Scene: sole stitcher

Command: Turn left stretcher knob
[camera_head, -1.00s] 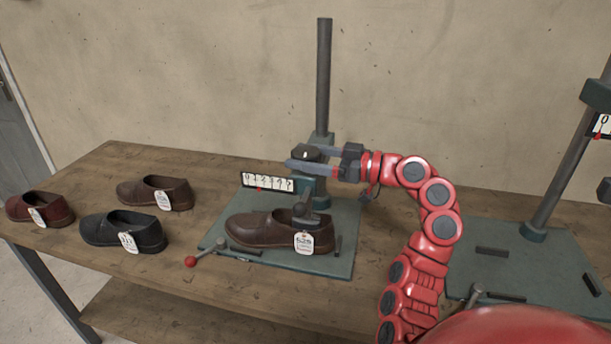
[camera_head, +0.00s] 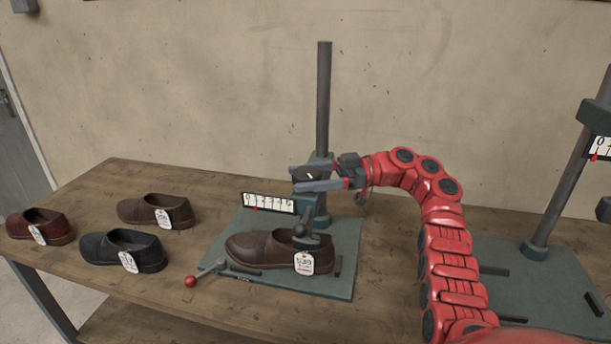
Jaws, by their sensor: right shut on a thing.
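The left stretcher is a green base plate (camera_head: 340,236) with a dark upright post (camera_head: 323,105). A dark knob (camera_head: 309,175) with a small white mark sits on top of its head, in front of the post. My right gripper (camera_head: 299,179) reaches in from the right and is shut on the knob, one finger on its far side and one on its near side. Below the knob is a white dial scale (camera_head: 268,203) with a red pointer near its left end. A brown shoe (camera_head: 262,248) with a white tag sits on the plate under the head. My left gripper is not in view.
A lever with a red ball end (camera_head: 190,281) sticks out at the plate's front left. Brown (camera_head: 138,211), black (camera_head: 106,250) and dark red (camera_head: 30,222) shoes stand on the left of the wooden table. A second stretcher (camera_head: 534,252) stands at the right.

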